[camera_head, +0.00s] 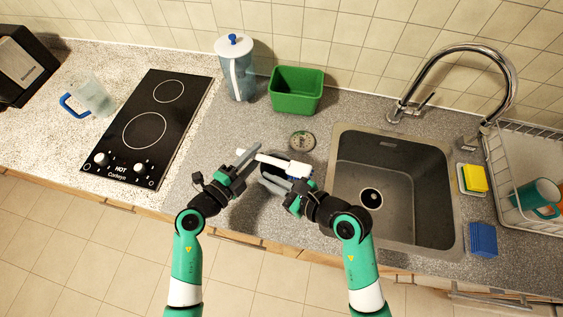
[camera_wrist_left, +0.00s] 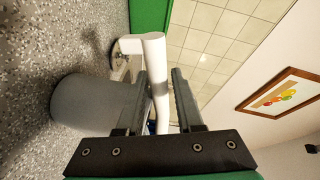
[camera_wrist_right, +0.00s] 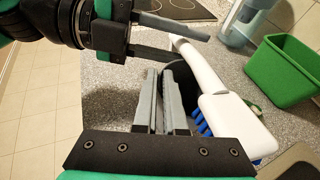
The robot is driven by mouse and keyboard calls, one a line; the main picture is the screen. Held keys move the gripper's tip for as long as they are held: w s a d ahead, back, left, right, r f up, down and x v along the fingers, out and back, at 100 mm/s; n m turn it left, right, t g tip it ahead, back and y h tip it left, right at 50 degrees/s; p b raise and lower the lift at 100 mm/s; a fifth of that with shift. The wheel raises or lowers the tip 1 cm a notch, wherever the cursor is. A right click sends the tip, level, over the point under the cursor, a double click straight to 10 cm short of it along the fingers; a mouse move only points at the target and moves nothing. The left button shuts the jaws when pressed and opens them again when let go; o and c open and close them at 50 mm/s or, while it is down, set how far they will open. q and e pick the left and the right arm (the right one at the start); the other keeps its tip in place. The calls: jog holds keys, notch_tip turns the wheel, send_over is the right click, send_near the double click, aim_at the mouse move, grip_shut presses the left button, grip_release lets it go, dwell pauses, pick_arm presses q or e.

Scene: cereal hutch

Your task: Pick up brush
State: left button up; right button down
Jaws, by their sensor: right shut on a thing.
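The white brush with blue bristles (camera_head: 288,165) is raised above the grey counter, its handle toward the left. In the right wrist view its head (camera_wrist_right: 235,120) is at the right. My left gripper (camera_head: 249,157) is open, with the white handle (camera_wrist_left: 157,70) between its fingers; a gap shows on one side. My right gripper (camera_head: 268,183) is shut on a grey round container (camera_wrist_left: 85,112), which is below the brush. The right fingers (camera_wrist_right: 167,75) seem to pinch its wall, but the contact is partly hidden. The arms hide much of the container in the head view.
A green tub (camera_head: 297,92) and a jug with a white lid (camera_head: 237,70) stand at the back. A small round item (camera_head: 302,140) lies behind the brush. The sink (camera_head: 390,185) is at the right, the black hob (camera_head: 150,125) at the left.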

pick_arm(q)
grip_shut()
notch_tip(320, 180, up, 10)
jog(key=shift+f, duration=0.1)
jog(key=shift+d+r, duration=0.15)
jog(key=shift+r, duration=0.2)
jog(key=s+d+r+m+g+h, duration=0.15)
jog(key=d+r+m, duration=0.25)
jog(key=r+m, duration=0.45)
notch_tip(320, 180, up, 4)
jog(key=m+g, duration=0.1)
jog(key=m, duration=1.4)
send_over(269, 158)
jog(key=s+d, duration=0.2)
jog(key=shift+d+f+h, duration=0.1)
jog(key=shift+h, duration=0.15)
